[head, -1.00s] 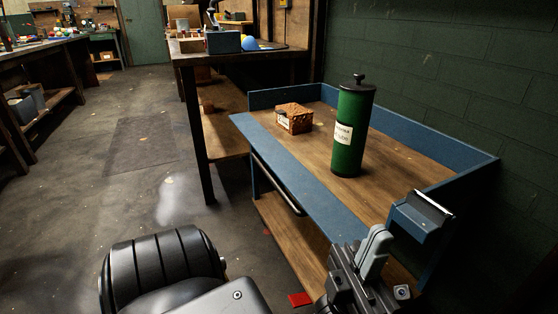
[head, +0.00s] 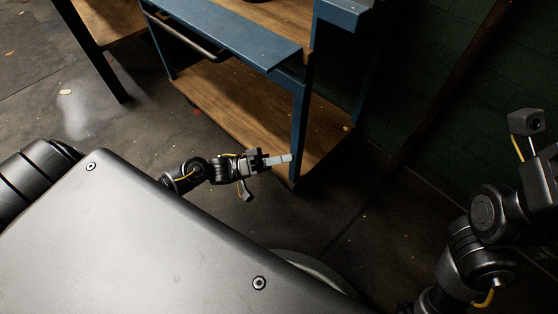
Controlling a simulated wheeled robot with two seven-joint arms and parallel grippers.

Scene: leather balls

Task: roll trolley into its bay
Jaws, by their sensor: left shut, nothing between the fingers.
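The blue trolley (head: 300,125) with wooden shelves stands at the top middle of the head view, its upper part cut off by the frame. A dark handle bar (head: 185,36) runs along its near left side. My left gripper (head: 289,158) is shut and empty, its pale fingers pointing right in front of the trolley's near corner post. I cannot tell whether they touch it. My right arm shows at the right edge, but its fingers are out of frame. I cannot make out a marked bay.
A dark table leg (head: 98,55) stands left of the trolley. The concrete floor (head: 385,215) is bare to the right of the trolley's near end. A dark green block wall (head: 440,80) closes off the right side.

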